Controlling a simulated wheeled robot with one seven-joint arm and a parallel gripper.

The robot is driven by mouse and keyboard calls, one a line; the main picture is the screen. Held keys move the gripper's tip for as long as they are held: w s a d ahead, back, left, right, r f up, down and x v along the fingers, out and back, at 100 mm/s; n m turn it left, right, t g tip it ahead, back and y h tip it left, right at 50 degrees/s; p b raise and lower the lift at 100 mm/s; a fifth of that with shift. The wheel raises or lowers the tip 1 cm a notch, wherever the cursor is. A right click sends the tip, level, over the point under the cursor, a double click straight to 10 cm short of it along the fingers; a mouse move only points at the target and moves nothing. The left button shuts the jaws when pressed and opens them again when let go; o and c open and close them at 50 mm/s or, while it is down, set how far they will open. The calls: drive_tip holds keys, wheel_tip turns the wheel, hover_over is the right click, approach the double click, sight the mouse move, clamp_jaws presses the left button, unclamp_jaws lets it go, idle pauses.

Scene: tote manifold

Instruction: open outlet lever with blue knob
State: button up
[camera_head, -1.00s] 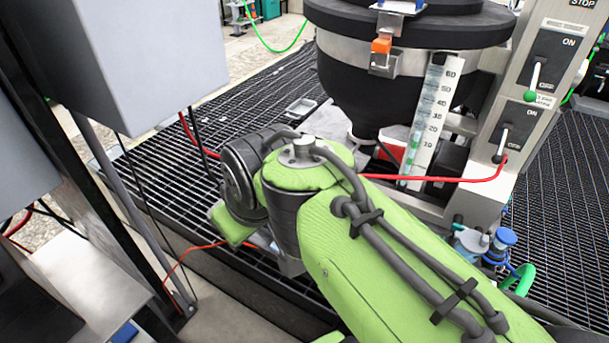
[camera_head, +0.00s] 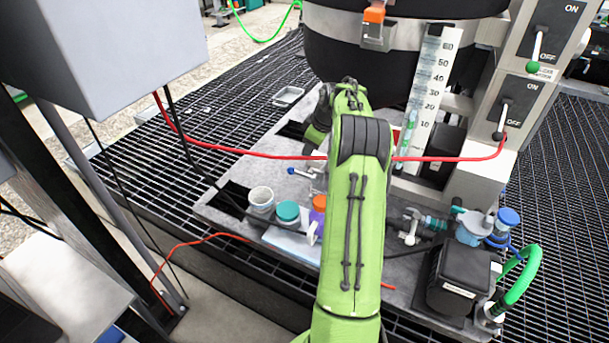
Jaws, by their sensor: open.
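A small lever with a blue knob (camera_head: 291,171) sticks out to the left, just left of my green arm, above the grey platform. Its inner end and the outlet it belongs to are mostly hidden by my arm. A second blue-topped fitting (camera_head: 508,217) stands at the right, beside a pale blue part. My forearm stands in the middle of the view, in front of the black vessel (camera_head: 390,72). My gripper is hidden behind the arm, so its distance from the lever cannot be told.
A red cable (camera_head: 250,154) crosses near the lever. A white cup (camera_head: 262,198), a teal-capped jar (camera_head: 288,212) and an orange-capped jar (camera_head: 319,202) stand on the platform. A grey box (camera_head: 125,60) hangs at left. Switches (camera_head: 518,100) and a black box (camera_head: 463,275) are at right.

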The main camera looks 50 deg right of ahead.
wheel_tip(320, 180, down, 2)
drive_tip(key=d, duration=0.2)
drive_tip(key=b, duration=0.3)
approach(305, 175)
drive_tip(key=x, duration=0.8)
drive_tip(key=shift+w, duration=0.45)
drive_tip(key=shift+r, duration=0.1)
drive_tip(key=shift+p, duration=0.3)
clamp_jaws()
